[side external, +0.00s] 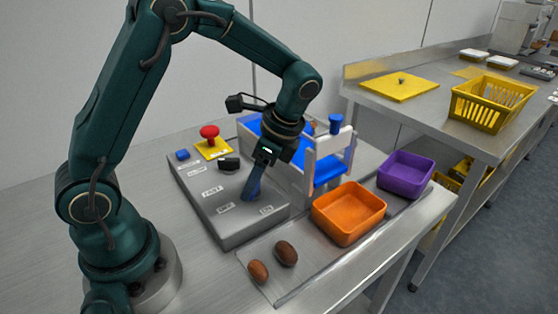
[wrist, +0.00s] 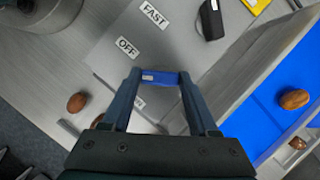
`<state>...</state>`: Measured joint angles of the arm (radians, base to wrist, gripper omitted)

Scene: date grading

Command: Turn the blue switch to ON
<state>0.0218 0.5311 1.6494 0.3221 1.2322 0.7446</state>
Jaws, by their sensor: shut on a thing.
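The blue switch (wrist: 163,78) is on the grey control box (side external: 228,229). In the wrist view it lies between my two fingertips, and my gripper (side external: 251,190) is shut on it from above. A white mark on the switch is at its left end in the wrist view, on the side facing the OFF label (wrist: 126,47) and the ON label (wrist: 139,103). The ON label also shows in the side view (side external: 266,209). There the fingers largely hide the switch, so its exact angle is hard to read.
The box also carries a black knob (side external: 229,164), a red mushroom button (side external: 209,132) on a yellow plate and a blue button (side external: 182,155). A small conveyor with a blue belt (side external: 328,171) stands close behind my gripper. Orange (side external: 348,234) and purple (side external: 405,193) bins and two loose dates (side external: 286,253) lie nearby.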

